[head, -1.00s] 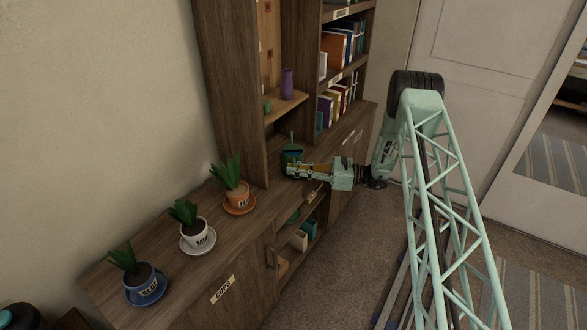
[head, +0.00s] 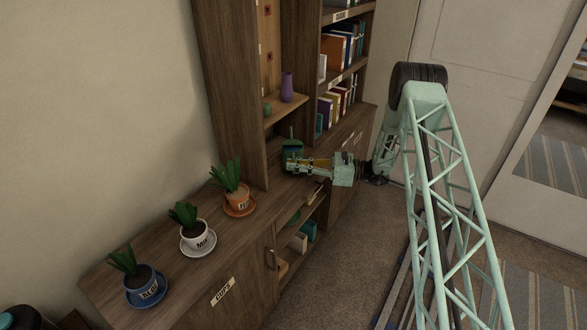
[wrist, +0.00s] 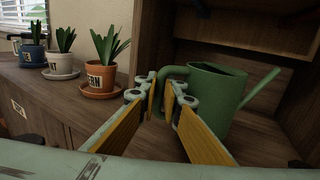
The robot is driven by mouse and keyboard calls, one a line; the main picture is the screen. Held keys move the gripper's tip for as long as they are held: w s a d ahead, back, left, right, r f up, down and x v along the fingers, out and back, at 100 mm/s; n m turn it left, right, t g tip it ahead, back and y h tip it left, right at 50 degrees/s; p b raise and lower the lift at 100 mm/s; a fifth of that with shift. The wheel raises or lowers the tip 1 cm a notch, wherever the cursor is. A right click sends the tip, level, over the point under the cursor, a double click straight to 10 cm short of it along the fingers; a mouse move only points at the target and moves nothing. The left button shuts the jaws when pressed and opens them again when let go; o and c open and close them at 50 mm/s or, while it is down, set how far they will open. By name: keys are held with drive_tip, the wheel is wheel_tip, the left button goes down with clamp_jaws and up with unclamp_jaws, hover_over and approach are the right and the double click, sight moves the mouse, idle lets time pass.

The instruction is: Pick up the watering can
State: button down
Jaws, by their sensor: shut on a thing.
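The green watering can (wrist: 218,95) stands upright on the wooden cabinet top in the wrist view, with its handle to the left and its spout pointing right. It also shows in the head view (head: 293,148), partly hidden behind my gripper. My gripper (wrist: 165,85) has its two yellow-padded fingers on either side of the can's handle (wrist: 172,74) and is shut on it. In the head view my gripper (head: 294,164) reaches in from the right, low over the cabinet top.
Three potted plants on saucers stand left along the cabinet top: orange (head: 239,192), white (head: 197,234) and blue (head: 142,278). A shelf above holds a purple vase (head: 287,87). An upright shelf panel (head: 228,90) stands close to the can.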

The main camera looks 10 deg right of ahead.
drive_tip(key=s+a+r+p, duration=0.1)
drive_tip(key=s+a, duration=0.1)
drive_tip(key=s, duration=1.3)
drive_tip(key=shift+s+r, duration=0.3)
idle(0.6)
drive_tip(key=shift+s+a, duration=0.15)
drive_tip(key=shift+s, duration=0.05)
idle(0.9)
